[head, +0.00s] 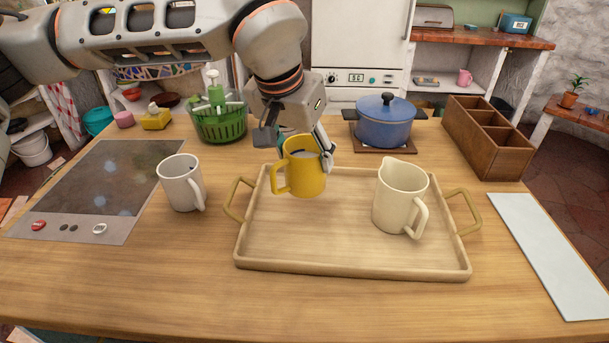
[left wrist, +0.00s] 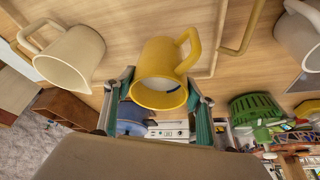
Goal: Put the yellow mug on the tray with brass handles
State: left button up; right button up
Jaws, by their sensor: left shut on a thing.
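The yellow mug (head: 305,177) is upright at the back left part of the wooden tray (head: 320,245) with brass handles. My left gripper (head: 297,147) is shut on the mug, with a finger on either side of its rim. The left wrist view also shows the yellow mug (left wrist: 160,78) between the two fingers (left wrist: 158,102), its handle free to the side. I cannot tell whether the mug's base touches the tray or hangs just above it. My right gripper is not in view.
A cream pitcher (head: 399,198) stands on the tray's right side. A white mug (head: 181,183) stands left of the tray, beside a cooktop (head: 100,185). A blue pot (head: 386,122), a green spinner (head: 218,122) and a wooden organizer (head: 490,140) stand behind. The tray's front middle is clear.

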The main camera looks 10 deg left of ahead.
aim_at(304, 174)
pick_arm(q)
jog(key=shift+f, duration=0.4)
notch_tip(304, 174, down, 4)
jog(key=shift+b, duration=0.35)
jog(key=shift+r, duration=0.1)
jog(key=o, duration=1.5)
jog(key=shift+f, duration=0.25)
jog(key=shift+r, duration=0.15)
